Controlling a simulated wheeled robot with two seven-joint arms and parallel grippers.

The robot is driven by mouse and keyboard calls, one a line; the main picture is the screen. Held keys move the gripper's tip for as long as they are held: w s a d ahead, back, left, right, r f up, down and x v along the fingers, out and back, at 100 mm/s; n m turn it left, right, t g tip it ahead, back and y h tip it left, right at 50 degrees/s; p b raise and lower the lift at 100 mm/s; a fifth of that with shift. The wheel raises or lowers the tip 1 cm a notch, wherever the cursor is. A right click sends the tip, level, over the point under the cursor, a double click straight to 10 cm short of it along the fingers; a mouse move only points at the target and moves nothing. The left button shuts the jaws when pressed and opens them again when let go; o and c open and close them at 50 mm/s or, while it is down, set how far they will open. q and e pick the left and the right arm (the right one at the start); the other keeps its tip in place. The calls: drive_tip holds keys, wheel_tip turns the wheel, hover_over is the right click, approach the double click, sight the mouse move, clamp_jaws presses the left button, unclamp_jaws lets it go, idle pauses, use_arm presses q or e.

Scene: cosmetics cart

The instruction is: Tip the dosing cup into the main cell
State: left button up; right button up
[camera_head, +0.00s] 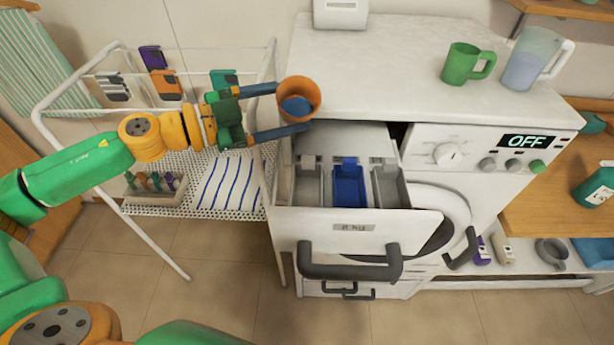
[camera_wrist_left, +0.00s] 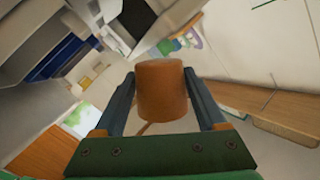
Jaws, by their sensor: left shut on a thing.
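The orange dosing cup (camera_head: 285,92) has blue contents (camera_head: 296,106) inside. My left gripper (camera_head: 293,107) is shut on it, with one finger on each side. The cup's mouth faces up toward the head camera. It is held above the left back part of the open detergent drawer (camera_head: 425,218), near the edge of the white top. The drawer has a grey left compartment (camera_head: 307,186), a blue middle one (camera_head: 348,186) and a grey right one (camera_head: 388,186). In the wrist view the cup (camera_wrist_left: 162,90) sits between the fingers. My right gripper is out of view.
A white wire rack (camera_head: 140,215) stands left of the washing machine (camera_head: 490,155). A green mug (camera_head: 465,62) and a clear jug (camera_head: 535,58) stand on the machine's top at right. The air over the drawer's compartments is clear.

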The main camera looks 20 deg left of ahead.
use_arm(q)
drive_tip(key=shift+s+d+f+m+t, duration=0.15)
drive_tip(key=shift+f+m, duration=0.15)
drive_tip(key=shift+m, duration=0.15)
drive_tip(key=shift+s+f+m+t, duration=0.15)
drive_tip(key=shift+f+m, duration=0.1)
drive_tip(key=shift+m, duration=0.2)
drive_tip(key=shift+w+r+m, duration=0.1)
drive_tip(key=shift+r+m, duration=0.3)
drive_tip(key=shift+m, duration=0.4)
drive_tip(key=shift+f+m+t, duration=0.2)
drive_tip(key=shift+m+t, duration=0.1)
